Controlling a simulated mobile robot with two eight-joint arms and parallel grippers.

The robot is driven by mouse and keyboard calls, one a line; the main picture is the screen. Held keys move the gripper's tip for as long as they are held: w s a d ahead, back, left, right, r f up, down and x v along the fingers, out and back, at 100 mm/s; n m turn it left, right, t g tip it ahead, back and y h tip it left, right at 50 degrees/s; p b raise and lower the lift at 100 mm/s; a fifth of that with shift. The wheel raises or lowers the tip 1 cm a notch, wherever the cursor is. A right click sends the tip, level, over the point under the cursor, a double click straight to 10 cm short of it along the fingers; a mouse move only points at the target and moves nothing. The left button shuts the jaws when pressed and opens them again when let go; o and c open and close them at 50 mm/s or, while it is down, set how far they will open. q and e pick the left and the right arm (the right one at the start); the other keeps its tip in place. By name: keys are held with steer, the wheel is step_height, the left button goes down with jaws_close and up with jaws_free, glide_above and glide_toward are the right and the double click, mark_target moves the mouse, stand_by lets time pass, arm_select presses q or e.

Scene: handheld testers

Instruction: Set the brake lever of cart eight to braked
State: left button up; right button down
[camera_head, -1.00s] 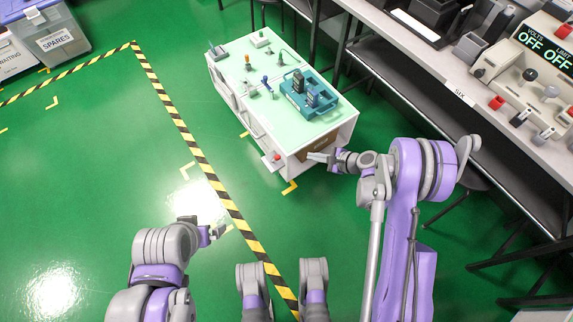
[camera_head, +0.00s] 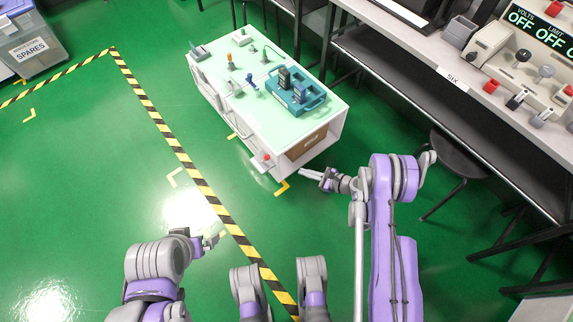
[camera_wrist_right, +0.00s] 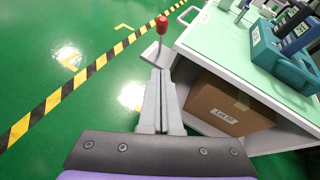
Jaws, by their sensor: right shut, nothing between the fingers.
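A white cart (camera_head: 318,143) with a pale green top stands in the middle of the head view; I see no readable number on it. A lever with a red knob (camera_head: 267,157) stands on a small white plate at its near left corner; the knob also shows in the right wrist view (camera_wrist_right: 162,24). My right gripper (camera_head: 303,172) is shut and empty, just in front of the cart's near end. In the wrist view its fingertips (camera_wrist_right: 158,72) point towards the lever and appear apart from it. My left gripper (camera_head: 216,240) is low over the floor; its jaw opening is unclear.
A teal tray (camera_head: 314,106) with handheld testers sits on the cart, and a cardboard box (camera_wrist_right: 225,108) on its lower shelf. A workbench (camera_head: 400,50) and a stool (camera_head: 455,158) stand to the right. Striped floor tape (camera_head: 180,150) runs left of the cart over open floor.

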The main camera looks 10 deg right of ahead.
arm_select(q)
steer(key=shift+s+b+x, duration=0.1)
steer(key=shift+b+x, duration=0.55)
steer(key=shift+b, duration=0.1)
steer(key=shift+s+b+x, duration=0.15)
steer(key=shift+b+x, duration=0.5)
steer(key=shift+b, duration=0.1)
arm_select(e)
steer(key=a+r+x, duration=0.1)
steer(key=r+x, duration=0.1)
steer(key=x, duration=1)
steer(key=shift+w+a+r, duration=0.25)
steer(key=shift+a, duration=0.1)
